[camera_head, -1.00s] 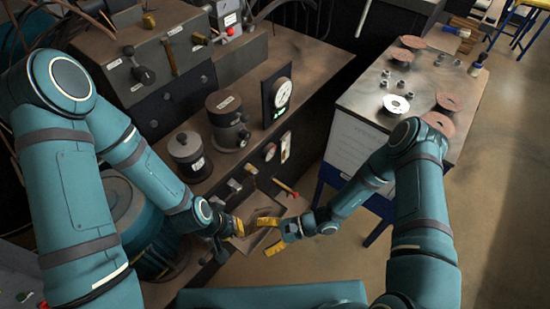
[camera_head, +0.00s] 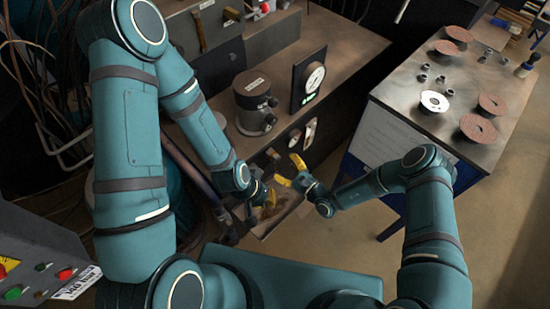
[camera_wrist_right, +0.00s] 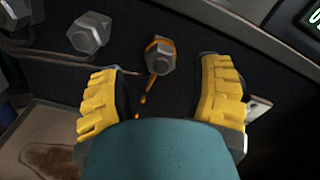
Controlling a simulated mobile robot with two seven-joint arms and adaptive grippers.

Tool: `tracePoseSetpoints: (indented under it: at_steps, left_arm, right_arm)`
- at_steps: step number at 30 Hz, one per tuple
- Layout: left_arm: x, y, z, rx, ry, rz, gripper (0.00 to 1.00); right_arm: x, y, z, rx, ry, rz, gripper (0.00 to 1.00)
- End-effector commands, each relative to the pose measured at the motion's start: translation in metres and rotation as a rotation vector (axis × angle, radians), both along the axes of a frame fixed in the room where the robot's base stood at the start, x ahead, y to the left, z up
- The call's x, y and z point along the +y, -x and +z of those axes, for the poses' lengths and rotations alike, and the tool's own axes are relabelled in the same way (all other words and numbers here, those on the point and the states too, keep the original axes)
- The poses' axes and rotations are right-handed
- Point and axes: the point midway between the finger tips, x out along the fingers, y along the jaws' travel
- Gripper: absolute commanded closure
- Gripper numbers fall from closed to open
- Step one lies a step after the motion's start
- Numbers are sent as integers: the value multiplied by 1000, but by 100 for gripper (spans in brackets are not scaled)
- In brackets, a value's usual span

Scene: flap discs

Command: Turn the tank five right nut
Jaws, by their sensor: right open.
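In the right wrist view, a grey hex nut (camera_wrist_right: 160,56) with an orange-brown streak around and below it is on a dark panel. A second hex nut (camera_wrist_right: 90,32) is to its left. I cannot read which tank they belong to. My right gripper (camera_wrist_right: 160,82) is open, its yellow fingers on either side below the streaked nut, nothing between them. In the head view, my right gripper (camera_head: 290,171) is close to the panel front below a grey cylindrical tank (camera_head: 254,102). My left gripper (camera_head: 268,196) hangs lower left of it; its jaw opening is unclear.
A gauge (camera_head: 310,76) stands on the bench right of the tank. A tray (camera_head: 284,216) lies below the grippers. A separate table (camera_head: 455,127) at right holds flap discs and small metal parts. A control box (camera_head: 40,262) with buttons is at lower left. Open floor lies between.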

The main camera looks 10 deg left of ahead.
Motion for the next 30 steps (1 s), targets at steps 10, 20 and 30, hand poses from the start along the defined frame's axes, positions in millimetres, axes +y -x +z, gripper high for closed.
tracePoseSetpoints:
  at_steps: [10,20,30]
  left_arm:
    - [0,3,-8,6,2,-4,100]
    - [-1,3,-8,6,2,-6,100]
    - [-1,3,-8,6,2,-6,100]
  right_arm:
    - [39,-26,-1,0,1,2,35]
    - [44,-29,0,2,0,0,35]
    - [44,-29,0,2,1,0,100]
